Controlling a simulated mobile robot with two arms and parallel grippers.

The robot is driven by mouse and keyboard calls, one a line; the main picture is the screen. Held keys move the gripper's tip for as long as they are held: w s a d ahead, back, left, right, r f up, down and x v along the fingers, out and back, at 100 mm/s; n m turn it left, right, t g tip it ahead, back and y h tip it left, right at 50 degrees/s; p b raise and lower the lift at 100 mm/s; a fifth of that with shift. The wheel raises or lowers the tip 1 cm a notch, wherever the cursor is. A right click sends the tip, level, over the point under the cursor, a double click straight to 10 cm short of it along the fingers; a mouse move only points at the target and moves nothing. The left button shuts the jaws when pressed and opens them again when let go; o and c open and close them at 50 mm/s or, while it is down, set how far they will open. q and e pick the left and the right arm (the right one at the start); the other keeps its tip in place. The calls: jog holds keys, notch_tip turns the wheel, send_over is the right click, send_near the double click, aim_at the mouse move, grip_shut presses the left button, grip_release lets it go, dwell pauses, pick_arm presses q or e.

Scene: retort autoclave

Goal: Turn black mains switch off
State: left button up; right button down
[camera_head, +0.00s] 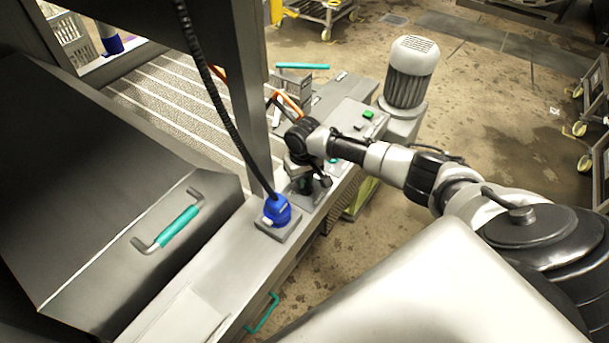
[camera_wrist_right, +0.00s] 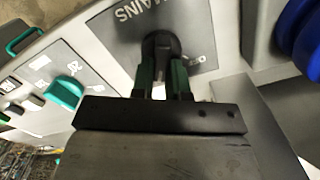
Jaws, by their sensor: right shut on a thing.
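The black mains switch (camera_wrist_right: 160,44) sits on a dark grey plate (camera_wrist_right: 195,25) marked "MAINS" in the right wrist view. My right gripper (camera_wrist_right: 160,78) is shut on the switch, with its two green-edged fingers on either side of the knob. In the head view my right gripper (camera_head: 304,184) reaches down to the panel and hides the switch. My left gripper is not in view.
A blue plug (camera_head: 277,210) with a black cable stands just left of my right gripper. A teal knob (camera_wrist_right: 66,90) is on the neighbouring panel. A grey motor (camera_head: 410,72) and a hood with a teal handle (camera_head: 178,226) flank the bench.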

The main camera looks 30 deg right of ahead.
jog(key=n, duration=0.1)
jog(key=n+p, duration=0.1)
jog(key=n, duration=0.1)
jog(key=shift+a+n, duration=0.25)
jog(key=shift+n, duration=0.15)
jog(key=n, duration=0.1)
jog(key=n+p, duration=0.1)
jog(key=n, duration=0.1)
jog(key=shift+a+n, duration=0.2)
jog(key=shift+n, duration=0.1)
jog(key=n, duration=0.3)
jog(key=shift+s+a+n+p, duration=0.2)
jog(key=shift+n+p, duration=0.1)
jog(key=shift+p, duration=0.1)
jog(key=shift+s+n, duration=0.15)
jog(key=shift+n, duration=1.75)
jog(key=c, duration=1.1)
grip_release()
notch_tip(320, 180, up, 11)
jog(key=shift+f+b, duration=0.1)
jog(key=shift+b, duration=0.35)
jog(key=shift+s, duration=0.1)
